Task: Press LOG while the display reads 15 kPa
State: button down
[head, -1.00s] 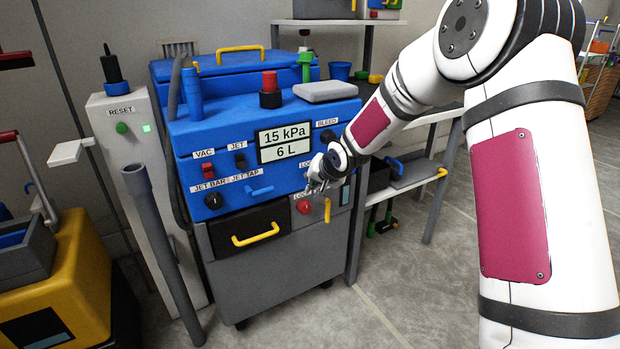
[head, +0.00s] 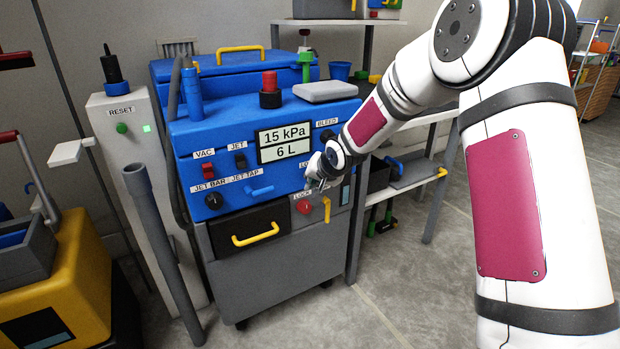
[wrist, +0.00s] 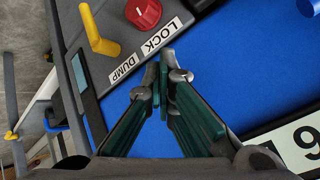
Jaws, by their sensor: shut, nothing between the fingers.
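The display (head: 284,143) on the blue machine reads 15 kPa, with 6 L on the line below. My gripper (head: 317,185) is at the right part of the blue front panel, below and right of the display. The LOG button cannot be made out in either view; my gripper hides that patch of panel. In the wrist view, my gripper's fingers (wrist: 164,70) are together and empty over the blue panel, near its edge. Whether the tips touch the panel cannot be told.
Close to the fingertips are the LOCK label (wrist: 161,36), the DUMP label (wrist: 124,68), a red knob (wrist: 143,12) and a yellow handle (wrist: 98,32). The BLEED knob (head: 327,136) is just above my gripper. A drawer (head: 250,228) lies lower left.

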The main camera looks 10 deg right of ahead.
jog(key=shift+s, duration=0.1)
jog(key=shift+s+d, duration=0.3)
jog(key=shift+s, duration=0.45)
jog(key=shift+s+d+p, duration=0.1)
jog(key=shift+s+d, duration=0.15)
jog(key=shift+s, duration=0.55)
jog(key=shift+s+d+p, duration=0.1)
jog(key=shift+s+d, duration=0.15)
jog(key=shift+s, duration=0.55)
jog(key=shift+s+d+p, duration=0.1)
jog(key=shift+s+d, duration=0.15)
jog(key=shift+s, duration=0.55)
